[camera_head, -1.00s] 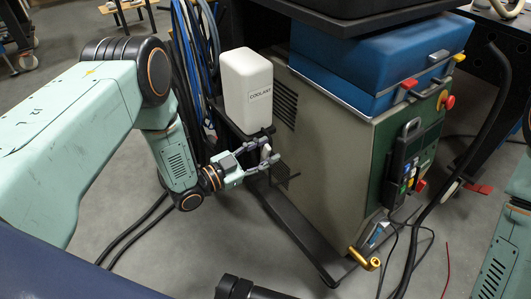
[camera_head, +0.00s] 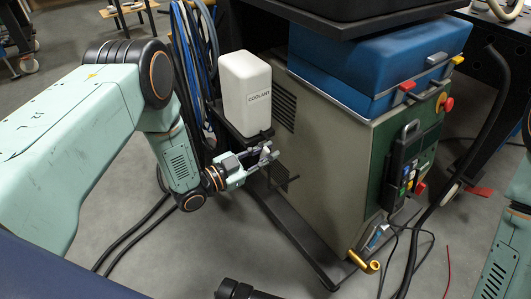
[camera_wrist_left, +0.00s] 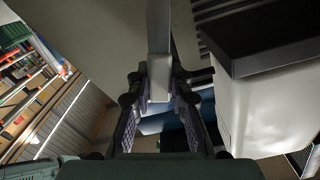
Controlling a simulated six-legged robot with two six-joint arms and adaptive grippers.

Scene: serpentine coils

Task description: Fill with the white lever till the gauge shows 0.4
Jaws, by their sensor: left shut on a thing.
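My left gripper (camera_head: 267,156) is just below the white coolant tank (camera_head: 246,92), at the side of the green-grey machine. In the left wrist view its two dark fingers (camera_wrist_left: 162,104) stand on either side of a pale lever (camera_wrist_left: 159,40) and are shut on it. The lever comes in from the top of that view and ends between the fingers. In the head view the fingers hide most of the lever. The tank also shows at the right of the left wrist view (camera_wrist_left: 265,122). I cannot make out a gauge or its reading.
The machine (camera_head: 335,170) carries a blue case (camera_head: 370,65) on top. Blue and black hoses (camera_head: 190,60) hang behind the left wrist. Cables lie on the grey floor.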

